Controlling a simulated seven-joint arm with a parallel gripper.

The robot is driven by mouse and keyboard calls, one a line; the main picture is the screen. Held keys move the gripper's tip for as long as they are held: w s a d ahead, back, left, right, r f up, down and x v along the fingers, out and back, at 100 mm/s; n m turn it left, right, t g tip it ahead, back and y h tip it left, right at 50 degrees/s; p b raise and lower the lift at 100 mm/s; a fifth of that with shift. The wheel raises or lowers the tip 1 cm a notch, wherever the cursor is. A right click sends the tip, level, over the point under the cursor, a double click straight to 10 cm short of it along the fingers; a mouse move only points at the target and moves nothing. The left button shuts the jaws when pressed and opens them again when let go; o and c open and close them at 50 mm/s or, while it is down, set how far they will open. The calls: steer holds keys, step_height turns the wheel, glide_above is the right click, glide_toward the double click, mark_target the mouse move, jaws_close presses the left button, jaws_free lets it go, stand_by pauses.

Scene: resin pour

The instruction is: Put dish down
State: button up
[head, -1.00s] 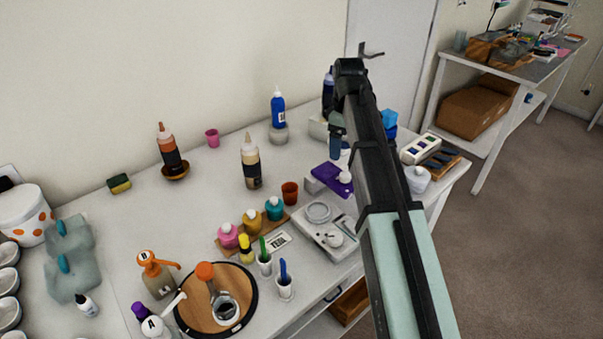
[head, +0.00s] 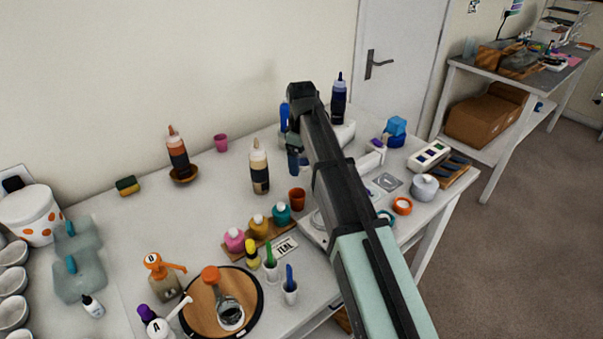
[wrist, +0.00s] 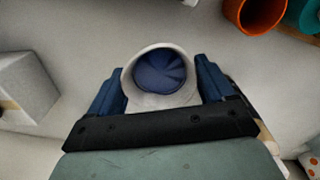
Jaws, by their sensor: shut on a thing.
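In the wrist view, my gripper (wrist: 161,88) is shut on a small whitish dish (wrist: 160,102), one blue finger on each side. Its round mouth faces the camera and its inside is dark blue. In the head view, my gripper (head: 294,162) is over the back middle of the table, right of the cream-topped bottle (head: 259,168). My arm hides most of the dish there. I cannot tell whether its base touches the table.
The orange cup (head: 297,198) is close by and shows in the wrist view (wrist: 257,12). A white block (wrist: 25,88) lies left of the dish there. A blue bottle (head: 284,112) and a dark blue bottle (head: 339,100) stand behind.

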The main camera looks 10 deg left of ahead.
mark_target(301, 181)
steer(key=shift+f, duration=2.45)
steer(key=o, duration=1)
steer(key=shift+f, duration=0.1)
steer(key=shift+c, duration=0.2)
step_height(301, 181, up, 12)
steer(key=shift+r, duration=0.15)
